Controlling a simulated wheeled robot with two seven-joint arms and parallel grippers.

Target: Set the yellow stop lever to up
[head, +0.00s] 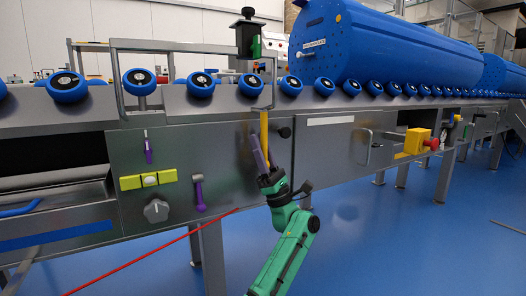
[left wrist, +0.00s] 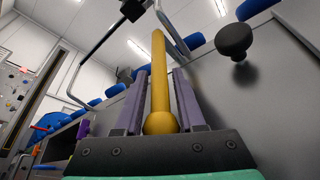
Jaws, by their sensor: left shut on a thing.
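The yellow stop lever (head: 265,128) shows in the head view on the front of the conveyor, as a nearly vertical bar below the rollers. My left gripper (head: 259,147) is at its lower part, with purple fingers and a green arm below. In the left wrist view the yellow lever (left wrist: 158,75) runs between the two fingers, and its round ball end (left wrist: 160,122) sits close to the palm. The fingers are shut on the lever, one on each side. Its far end points away from the palm. My right gripper is not in view.
A black round knob (head: 285,132) sticks out just right of the lever. A large blue tub (head: 380,50) lies on the rollers. The blue floor is clear at lower right.

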